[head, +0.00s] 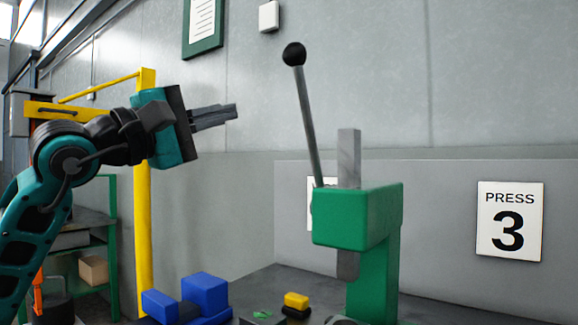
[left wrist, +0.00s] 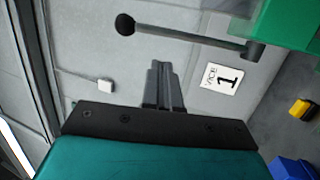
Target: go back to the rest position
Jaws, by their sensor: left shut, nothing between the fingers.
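My left gripper (head: 236,112) is raised at the left of the head view, its fingers pointing right. The fingers are shut with nothing between them; they also show shut in the left wrist view (left wrist: 158,68). A green press (head: 358,218) stands to the right of it, apart from the gripper. Its lever (head: 307,115) with a black knob (head: 294,54) stands up, tilted slightly left. The lever also shows in the left wrist view (left wrist: 185,35). My right gripper is in neither view.
A yellow post (head: 144,200) stands behind my left arm. A sign (head: 510,221) reads "PRESS 3". Air between gripper and lever is clear.

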